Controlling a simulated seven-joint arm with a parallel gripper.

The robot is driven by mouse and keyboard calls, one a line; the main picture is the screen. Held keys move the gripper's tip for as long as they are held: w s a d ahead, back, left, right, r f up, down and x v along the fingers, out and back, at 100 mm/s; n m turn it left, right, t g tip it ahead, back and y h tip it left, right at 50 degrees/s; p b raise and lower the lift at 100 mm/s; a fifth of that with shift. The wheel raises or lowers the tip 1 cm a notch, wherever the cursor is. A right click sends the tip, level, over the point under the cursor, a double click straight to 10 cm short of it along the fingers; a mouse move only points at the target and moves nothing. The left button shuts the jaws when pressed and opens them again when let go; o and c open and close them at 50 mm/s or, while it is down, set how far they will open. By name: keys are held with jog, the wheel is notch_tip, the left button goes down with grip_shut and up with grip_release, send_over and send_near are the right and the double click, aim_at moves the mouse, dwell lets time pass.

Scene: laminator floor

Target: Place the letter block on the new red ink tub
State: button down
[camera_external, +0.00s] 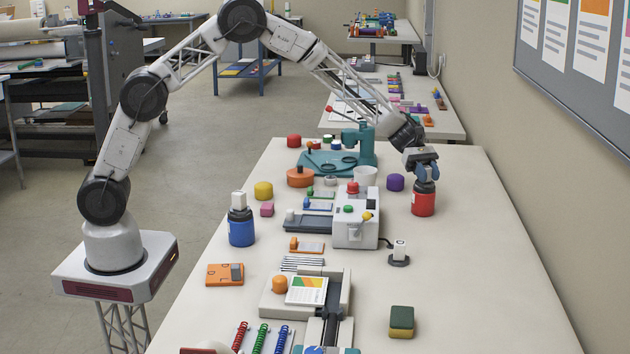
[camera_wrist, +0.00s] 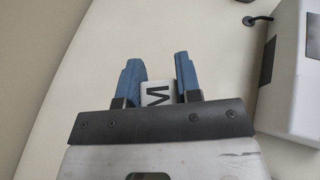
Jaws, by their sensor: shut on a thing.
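The red ink tub (camera_external: 423,203) with a dark cap stands upright at the right of the table, in the external view. My gripper (camera_external: 426,171) is directly over it, pointing down, its blue fingers at about the cap's height. In the wrist view my gripper (camera_wrist: 160,85) is shut on the letter block (camera_wrist: 157,92), a white cube marked with a dark M. The fingers hide the block in the external view. I cannot tell whether the block touches the cap. The tub is not visible in the wrist view.
A blue ink tub (camera_external: 241,230) with a white cube on top stands left. A white machine (camera_external: 355,225) stands left of the red tub, with a purple tub (camera_external: 395,182) between.

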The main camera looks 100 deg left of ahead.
dwell(0.3)
jog(key=c, duration=0.8)
grip_release()
jog(key=shift+f, duration=0.15)
jog(key=shift+r, duration=0.2)
jog(key=v, duration=1.2)
jog(key=shift+d+r, duration=0.1)
